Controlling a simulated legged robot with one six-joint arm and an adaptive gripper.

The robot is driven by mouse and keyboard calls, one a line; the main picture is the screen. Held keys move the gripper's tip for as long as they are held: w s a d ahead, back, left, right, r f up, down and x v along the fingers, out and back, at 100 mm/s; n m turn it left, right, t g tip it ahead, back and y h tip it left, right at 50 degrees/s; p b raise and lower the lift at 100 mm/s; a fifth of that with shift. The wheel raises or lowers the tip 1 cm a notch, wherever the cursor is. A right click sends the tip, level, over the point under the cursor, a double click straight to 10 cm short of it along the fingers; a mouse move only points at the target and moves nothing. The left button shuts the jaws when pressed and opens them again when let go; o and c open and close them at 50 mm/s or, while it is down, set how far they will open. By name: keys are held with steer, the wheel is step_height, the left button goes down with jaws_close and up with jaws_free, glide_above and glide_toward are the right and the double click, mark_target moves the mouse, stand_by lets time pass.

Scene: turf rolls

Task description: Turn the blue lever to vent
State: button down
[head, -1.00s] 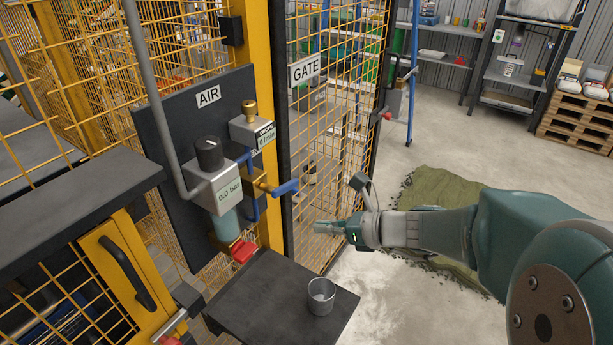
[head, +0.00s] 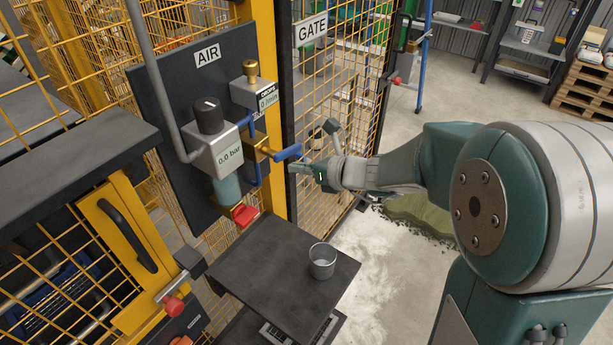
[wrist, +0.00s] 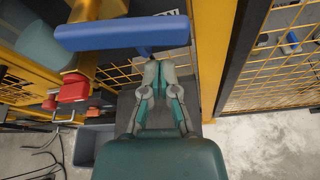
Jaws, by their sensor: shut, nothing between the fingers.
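The blue lever (head: 289,152) sticks out to the right from a brass valve (head: 262,154) on the dark AIR panel (head: 165,85). In the wrist view the blue lever (wrist: 122,34) lies across the top, its right end just above my fingertips. My gripper (head: 297,167) is shut and empty, just below and beside the lever's free end. My gripper also shows in the wrist view (wrist: 160,70), pointing toward the panel side. I cannot tell whether the fingers touch the lever.
A regulator (head: 210,150) reading 0.0 bar and a small brass-knobbed box (head: 251,92) flank the valve. A red knob (head: 244,214) sits below. A dark shelf (head: 270,262) carries a metal cup (head: 322,261). The yellow mesh GATE (head: 340,110) stands right of the post.

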steer(key=shift+w+d+r, duration=0.15)
steer(key=shift+r, duration=0.75)
